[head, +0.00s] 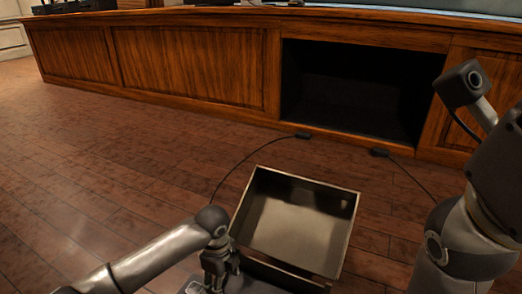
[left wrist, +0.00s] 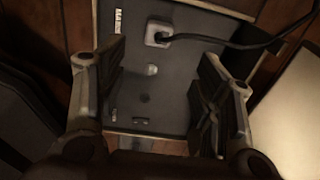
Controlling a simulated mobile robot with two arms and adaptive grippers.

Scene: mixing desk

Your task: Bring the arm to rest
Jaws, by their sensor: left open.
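My left arm comes in from the lower left in the head view and bends down at a dark joint. Its gripper (head: 218,273) points downward beside the left side of a metal tray. In the left wrist view the left gripper (left wrist: 158,78) has its two fingers wide apart, with nothing between them. Beyond the fingers is a dark grey panel (left wrist: 175,75) with small sockets and a black cable (left wrist: 222,42) running into a pale connector (left wrist: 158,34). Part of my right arm shows at the right edge of the head view; its gripper is not visible.
The open metal tray (head: 258,190) looks empty in front of me. A wooden desk (head: 190,65) with a dark open compartment (head: 345,95) spans the back. Wooden floor (head: 90,150) is clear at left.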

